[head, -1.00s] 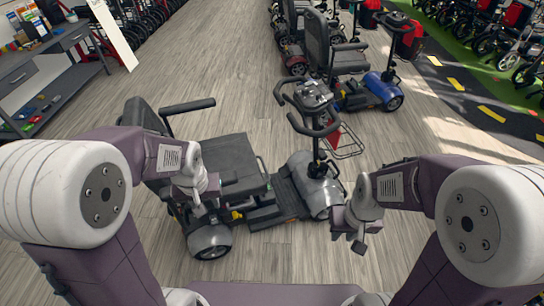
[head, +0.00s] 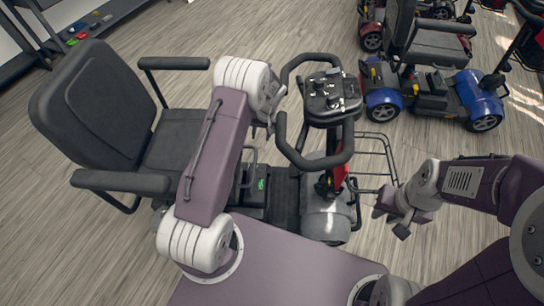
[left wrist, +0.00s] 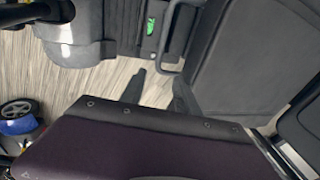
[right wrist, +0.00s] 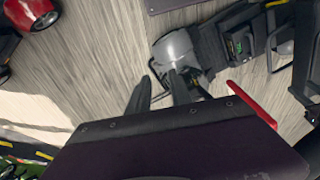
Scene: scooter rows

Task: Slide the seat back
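The black scooter seat (head: 178,140) is at the left in the head view, with its tall backrest (head: 95,105) on its left. Its right part is hidden behind my left arm. In the left wrist view the seat (left wrist: 240,60) fills the right side. A grey looped bar (left wrist: 172,45) runs along the seat's edge beside a green label (left wrist: 150,27). My right gripper (head: 400,217) is open and empty, right of the scooter.
The tiller with handlebars (head: 328,97) stands close to my left gripper. A wire basket (head: 375,155) is on its right. A blue scooter (head: 478,92) stands at the upper right. A shelf (head: 105,15) is at the upper left. Floor is clear between the scooters.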

